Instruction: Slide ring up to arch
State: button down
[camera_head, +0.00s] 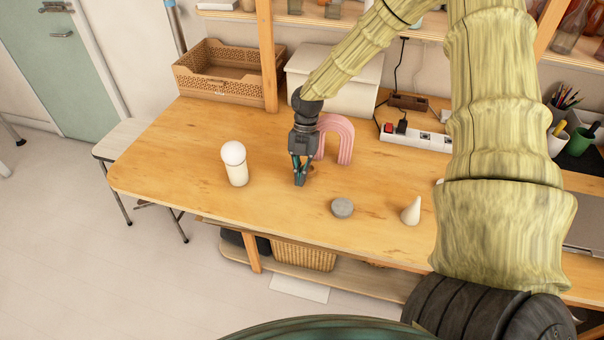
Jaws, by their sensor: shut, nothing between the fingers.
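The pink arch (345,140) stands upright on the wooden table, just behind and to the right of my gripper. My gripper (300,180) points down, with its fingertips low at the tabletop in front of the arch's left leg. It is shut and empty. A small brownish patch (310,168) shows just right of the fingers, near the arch's foot. It may be part of the ring, but the gripper hides most of it and I cannot tell for sure. My gripper also covers part of the arch's left side.
A white-topped cylinder figure (235,165) stands to the left. A grey disc (342,208) and a cream cone (411,211) are at the front right. A power strip (415,138), white box (335,85) and woven basket (225,75) line the back. The table's left front is clear.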

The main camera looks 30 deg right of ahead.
jog(key=shift+s+a+r, duration=0.15)
jog(key=shift+s+a, duration=0.4)
jog(key=shift+a, duration=0.05)
jog(key=shift+s+a+r, duration=0.15)
jog(key=shift+s+a, duration=0.4)
jog(key=b+v, duration=0.1)
jog(key=v, duration=0.8)
jog(key=shift+r, duration=0.2)
